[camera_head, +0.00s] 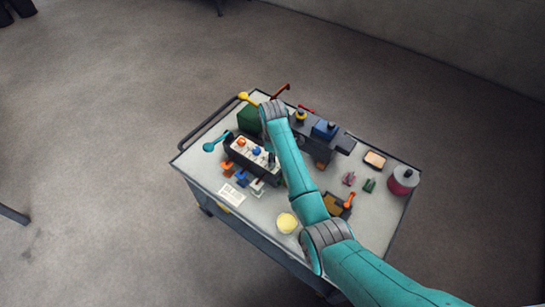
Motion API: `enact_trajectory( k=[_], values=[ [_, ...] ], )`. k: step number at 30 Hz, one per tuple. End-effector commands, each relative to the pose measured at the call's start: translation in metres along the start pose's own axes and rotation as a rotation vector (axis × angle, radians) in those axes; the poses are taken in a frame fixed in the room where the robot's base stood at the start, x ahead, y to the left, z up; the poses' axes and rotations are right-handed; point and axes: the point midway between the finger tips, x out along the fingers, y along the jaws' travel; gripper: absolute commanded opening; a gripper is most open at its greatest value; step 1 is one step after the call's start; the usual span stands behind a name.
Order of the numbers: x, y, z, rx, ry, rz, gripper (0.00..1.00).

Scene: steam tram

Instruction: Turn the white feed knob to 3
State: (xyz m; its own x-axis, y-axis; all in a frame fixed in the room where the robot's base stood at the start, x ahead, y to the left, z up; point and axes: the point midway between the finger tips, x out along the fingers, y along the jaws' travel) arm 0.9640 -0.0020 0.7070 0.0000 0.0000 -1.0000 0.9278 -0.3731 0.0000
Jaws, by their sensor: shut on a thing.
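A dark control box (262,166) with a pale top stands on the left part of the cart. An orange knob (241,142) and a blue knob (256,151) show on its top. The white feed knob is hidden at the right end of the row, where my gripper (270,158) reaches down. My gripper is a small dark shape, mostly covered by my teal arm, and is shut at that spot. The knob's pointer and scale numbers cannot be read.
Orange (228,169), blue (241,177) and white (257,187) handles stand before the box. A teal lever (215,142) is at its left. A white card (232,194) and yellow round thing (287,222) lie in front. A dark machine (322,135) stands behind. A pink canister (403,181) is right.

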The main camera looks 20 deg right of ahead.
Motion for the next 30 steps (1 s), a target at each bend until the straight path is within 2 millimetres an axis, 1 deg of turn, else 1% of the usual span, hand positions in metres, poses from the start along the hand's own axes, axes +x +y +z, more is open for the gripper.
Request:
enact_trajectory(
  k=[9, 22, 23, 24, 25, 30],
  values=[
    [0.0002, 0.0001, 0.0001, -0.077, 0.0, 0.0, 0.02],
    [0.0002, 0.0001, 0.0002, -0.084, 0.0, 0.0, 0.02],
    [0.0002, 0.0001, 0.0002, -0.084, 0.0, 0.0, 0.44],
    [0.0002, 0.0001, 0.0002, -0.083, 0.0, 0.0, 0.54],
    [0.0001, 0.0001, 0.0001, -0.083, 0.0, 0.0, 0.61],
    [0.0001, 0.0001, 0.0001, -0.083, 0.0, 0.0, 0.62]
  ],
)
